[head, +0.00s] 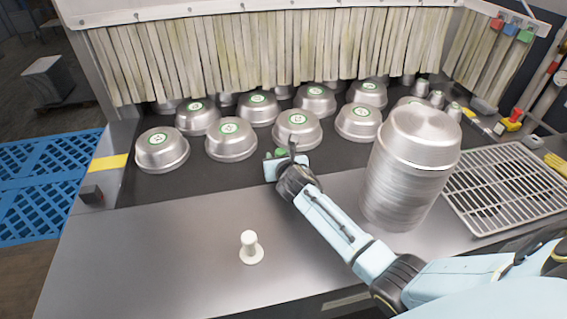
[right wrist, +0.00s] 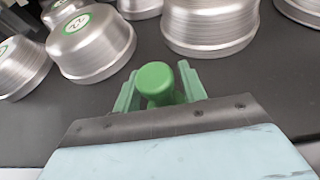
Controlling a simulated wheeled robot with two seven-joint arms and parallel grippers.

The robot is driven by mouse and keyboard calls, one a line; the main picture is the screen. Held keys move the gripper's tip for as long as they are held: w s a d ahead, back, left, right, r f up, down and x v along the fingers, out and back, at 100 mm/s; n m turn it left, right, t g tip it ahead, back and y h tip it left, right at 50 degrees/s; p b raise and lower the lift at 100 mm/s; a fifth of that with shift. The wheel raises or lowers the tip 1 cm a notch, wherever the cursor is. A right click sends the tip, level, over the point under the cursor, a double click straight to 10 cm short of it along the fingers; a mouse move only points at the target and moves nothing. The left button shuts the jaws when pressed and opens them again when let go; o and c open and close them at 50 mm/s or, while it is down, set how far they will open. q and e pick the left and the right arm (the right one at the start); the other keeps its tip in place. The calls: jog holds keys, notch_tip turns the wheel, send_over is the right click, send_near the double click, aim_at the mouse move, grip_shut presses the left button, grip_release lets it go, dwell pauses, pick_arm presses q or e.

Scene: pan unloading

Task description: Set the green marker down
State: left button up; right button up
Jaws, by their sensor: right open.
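The green marker (right wrist: 156,80) has a round green top and shows between the fingers of my right gripper (right wrist: 158,88) in the right wrist view. The gripper is open, with a finger on each side of the marker. The marker's lower part is hidden by the gripper, so I cannot tell whether it touches the dark surface. In the head view my right gripper (head: 283,160) is low at the front edge of the dark conveyor, near the front pans. The marker is barely visible there. My left gripper is not in view.
Several metal pans (head: 231,139) with green labels sit upside down on the dark belt (head: 200,180). A tall pan stack (head: 405,185) stands right of my arm, beside a wire rack (head: 510,185). A white peg (head: 250,248) stands on the steel counter (head: 150,250), which has free room.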

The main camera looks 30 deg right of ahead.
jog(key=p+v, duration=0.2)
jog(key=v, duration=0.9)
jog(key=shift+s+a+r, duration=0.15)
jog(key=shift+s, duration=0.15)
